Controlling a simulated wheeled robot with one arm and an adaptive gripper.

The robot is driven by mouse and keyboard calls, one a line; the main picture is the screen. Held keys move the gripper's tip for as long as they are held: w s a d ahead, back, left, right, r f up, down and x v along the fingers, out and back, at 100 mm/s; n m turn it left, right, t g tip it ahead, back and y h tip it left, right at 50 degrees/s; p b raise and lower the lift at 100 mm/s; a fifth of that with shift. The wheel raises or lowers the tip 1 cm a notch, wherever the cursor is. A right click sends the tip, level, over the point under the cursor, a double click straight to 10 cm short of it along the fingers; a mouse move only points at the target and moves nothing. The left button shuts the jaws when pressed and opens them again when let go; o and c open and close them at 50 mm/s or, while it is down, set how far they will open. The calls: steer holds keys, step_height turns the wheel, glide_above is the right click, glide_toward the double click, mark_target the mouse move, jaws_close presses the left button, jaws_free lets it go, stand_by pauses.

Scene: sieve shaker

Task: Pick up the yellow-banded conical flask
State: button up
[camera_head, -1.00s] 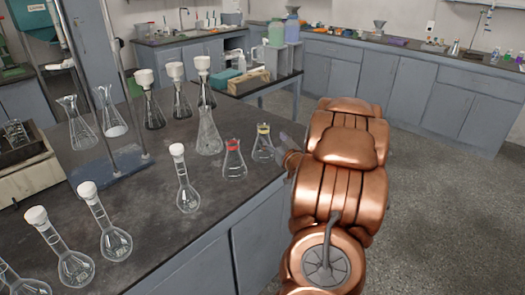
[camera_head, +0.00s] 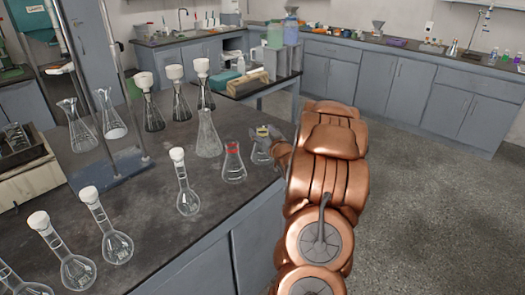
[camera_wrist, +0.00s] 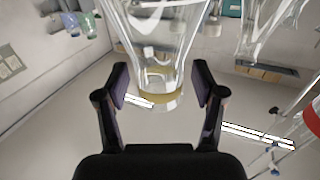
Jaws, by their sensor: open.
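The yellow-banded conical flask (camera_head: 262,144) stands upright near the right edge of the dark bench in the head view. In the wrist view the yellow-banded flask (camera_wrist: 160,85) is in the middle, its banded neck between my fingers. My gripper (camera_wrist: 161,84) is open, with a finger on each side of the neck and a gap showing at both sides. In the head view my gripper (camera_head: 277,150) is beside the flask at its right, partly hidden by my arm.
A red-banded conical flask (camera_head: 233,162) stands close at the left. A larger clear flask (camera_head: 208,138) is behind it. A white-stoppered volumetric flask (camera_head: 187,190) stands in front left. More glassware and a stand base (camera_head: 108,170) fill the bench's left side.

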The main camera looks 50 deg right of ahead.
jaws_close()
stand_by(0.5)
